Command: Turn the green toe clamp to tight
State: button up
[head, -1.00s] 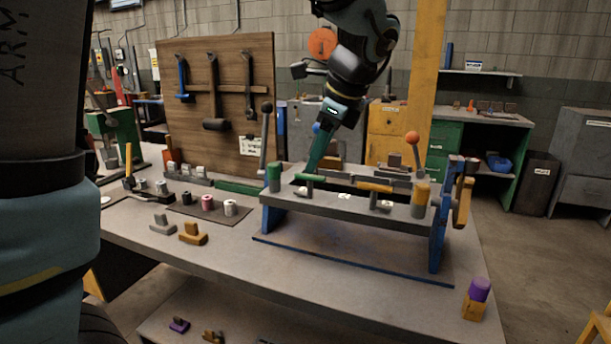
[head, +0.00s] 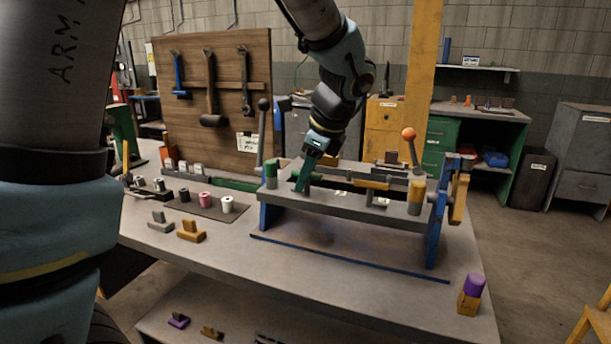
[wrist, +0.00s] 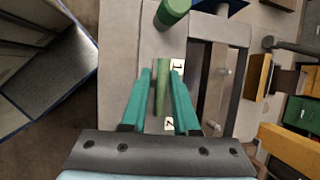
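The green toe clamp (wrist: 162,84) shows in the wrist view as a narrow green bar on the grey fixture plate (wrist: 121,50). It lies lengthwise between my two teal fingers, between a white label near its far end and another near its close end. My gripper (wrist: 160,72) is open, with one finger on each side of the bar and a slim gap visible on both sides. In the head view my gripper (head: 301,187) is down at the left part of the fixture (head: 340,205) and hides most of the clamp.
A green post (head: 271,174) stands just left of my gripper. An orange clamp bar (head: 371,184), a tan post (head: 417,196) and an orange-knobbed lever (head: 411,146) are to the right. A dark-knobbed lever (head: 262,135) rises behind.

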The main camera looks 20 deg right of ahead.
grip_shut()
jog(key=shift+n, duration=0.3)
jog(key=shift+r+n+g+y+p, duration=0.1)
jog(key=shift+n+g+y+p, duration=0.2)
jog(key=shift+n+y+p, duration=0.55)
jog(key=n+g+y+p, duration=0.1)
jog(key=n+p, duration=0.2)
jog(key=n, duration=0.2)
jog(key=n+g+p, duration=0.1)
jog(key=n, duration=0.1)
jog(key=n+g+p, duration=0.1)
jog(key=n, duration=0.2)
jog(key=shift+n+g+y+p, duration=0.25)
jog(key=shift+n+g+p, duration=0.1)
jog(key=shift+g+p, duration=0.05)
jog(key=n+g+p, duration=0.2)
jog(key=n, duration=0.2)
jog(key=shift+s+d+n, duration=0.1)
jog(key=shift+n, duration=0.3)
